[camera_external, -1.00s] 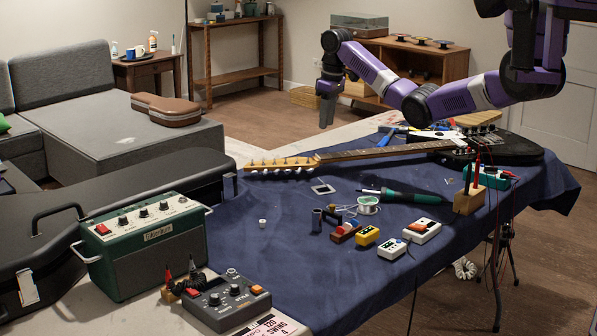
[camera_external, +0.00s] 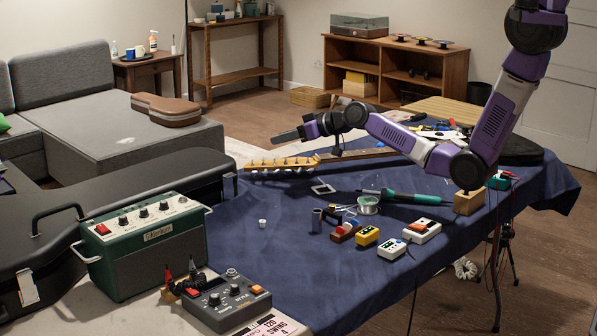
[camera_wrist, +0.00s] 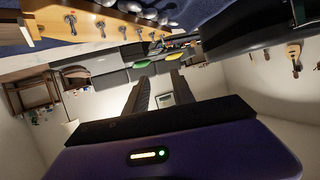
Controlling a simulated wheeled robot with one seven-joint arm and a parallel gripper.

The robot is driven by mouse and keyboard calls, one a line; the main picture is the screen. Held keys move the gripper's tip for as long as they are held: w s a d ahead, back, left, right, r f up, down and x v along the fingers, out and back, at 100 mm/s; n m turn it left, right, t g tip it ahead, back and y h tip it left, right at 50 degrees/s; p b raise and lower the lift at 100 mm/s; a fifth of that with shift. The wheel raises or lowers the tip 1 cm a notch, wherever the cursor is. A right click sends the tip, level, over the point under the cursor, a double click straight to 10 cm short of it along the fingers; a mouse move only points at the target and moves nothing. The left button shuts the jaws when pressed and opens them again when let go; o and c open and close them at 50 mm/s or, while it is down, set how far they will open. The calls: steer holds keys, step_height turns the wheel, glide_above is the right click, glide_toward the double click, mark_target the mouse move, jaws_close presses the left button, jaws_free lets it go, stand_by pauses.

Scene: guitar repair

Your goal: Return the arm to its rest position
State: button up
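My purple and black arm reaches in from the right over the blue-covered table (camera_external: 260,215). In the outside view its elbow is bent low, near the table's right side. My gripper (camera_external: 280,137) points left, roughly level, above the guitar headstock (camera_external: 280,163). In the wrist view, my gripper (camera_wrist: 160,84) shows two dark fingers standing apart with nothing between them. The headstock with its tuning pegs (camera_wrist: 95,25) is at the upper left there, and that view is upside down. Part of the guitar neck is hidden behind my arm.
A soldering iron (camera_external: 405,196), solder spool (camera_external: 368,206), small pedals (camera_external: 422,231) and a wooden block (camera_external: 469,202) lie on the cloth. A green amplifier (camera_external: 145,245) and a black case (camera_external: 110,200) stand at the left. The air left of my gripper is clear.

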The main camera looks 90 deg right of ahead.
steer(key=s+a+f+n+t+y+b, duration=0.1)
steer(key=s+a, duration=0.3)
steer(key=a, duration=0.7)
steer(key=s+a+f+n+t+y+b, duration=0.15)
steer(key=s+a, duration=0.25)
steer(key=a, duration=0.6)
steer(key=s+a+f+t+b, duration=0.15)
steer(key=s+a, duration=0.35)
steer(key=a, duration=0.6)
steer(key=s+a+r+n+y, duration=0.1)
steer(key=s+a, duration=0.1)
steer(key=s, duration=0.7)
steer(key=s+a+r+n+g+y, duration=0.1)
steer(key=s+a+r, duration=0.1)
steer(key=s, duration=0.6)
steer(key=s+a+r+n+y+b, duration=0.1)
steer(key=s+a+r, duration=0.1)
steer(key=s, duration=0.7)
steer(key=shift+s+a+g, duration=0.3)
steer(key=shift+a, duration=0.5)
steer(key=shift+r, duration=0.1)
